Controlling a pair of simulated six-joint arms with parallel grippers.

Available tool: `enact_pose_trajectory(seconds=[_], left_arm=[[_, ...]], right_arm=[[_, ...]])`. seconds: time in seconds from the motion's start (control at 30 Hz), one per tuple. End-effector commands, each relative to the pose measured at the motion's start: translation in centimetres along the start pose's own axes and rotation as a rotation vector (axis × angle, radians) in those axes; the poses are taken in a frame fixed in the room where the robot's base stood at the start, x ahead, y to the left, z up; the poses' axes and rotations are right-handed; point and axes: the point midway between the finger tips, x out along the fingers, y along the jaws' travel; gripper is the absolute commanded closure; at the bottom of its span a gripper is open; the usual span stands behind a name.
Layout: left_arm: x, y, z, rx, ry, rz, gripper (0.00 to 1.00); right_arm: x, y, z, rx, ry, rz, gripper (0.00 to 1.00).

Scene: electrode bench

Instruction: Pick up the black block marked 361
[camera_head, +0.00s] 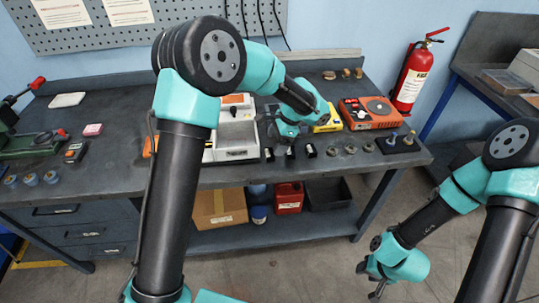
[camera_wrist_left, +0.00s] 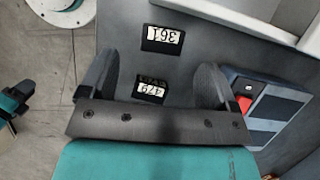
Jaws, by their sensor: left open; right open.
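The black block marked 361 (camera_wrist_left: 162,39) lies near the top of the left wrist view, its white label facing up. It sits just beyond my left gripper's fingertips, apart from them. My left gripper (camera_wrist_left: 157,64) is open and empty. A second black block (camera_wrist_left: 150,88) with a white label shows between its fingers; I cannot read that number surely. In the head view my left gripper (camera_head: 288,138) hangs over the bench's front edge, above a row of small black blocks (camera_head: 311,150); their numbers are too small there. My right gripper (camera_head: 377,287) is open, low at the right, away from the bench.
The dark bench (camera_head: 105,155) has a white device (camera_head: 232,135) left of the gripper. A yellow meter (camera_head: 328,121) and an orange device (camera_head: 370,112) stand to the right. A stand with pegs (camera_head: 398,143) is at the right front. A fire extinguisher (camera_head: 412,75) hangs behind.

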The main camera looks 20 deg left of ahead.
Motion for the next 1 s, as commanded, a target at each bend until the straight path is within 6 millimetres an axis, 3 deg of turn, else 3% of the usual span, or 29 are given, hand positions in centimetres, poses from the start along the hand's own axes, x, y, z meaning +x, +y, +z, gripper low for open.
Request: enact_pose_trajectory(seconds=[0.27,0.7,1.0], left_arm=[[0.1,0.0,0.0,0.0,0.0,0.0,0.17],[4.9,-0.3,0.1,0.0,-0.002,0.001,0.17],[5.2,-0.3,0.1,0.0,0.0,0.0,0.17]], right_arm=[[0.0,0.0,0.0,0.0,0.0,0.0,0.57],[0.0,0.0,0.0,0.0,0.0,0.0,0.57],[0.0,0.0,0.0,0.0,0.0,0.0,0.57]])
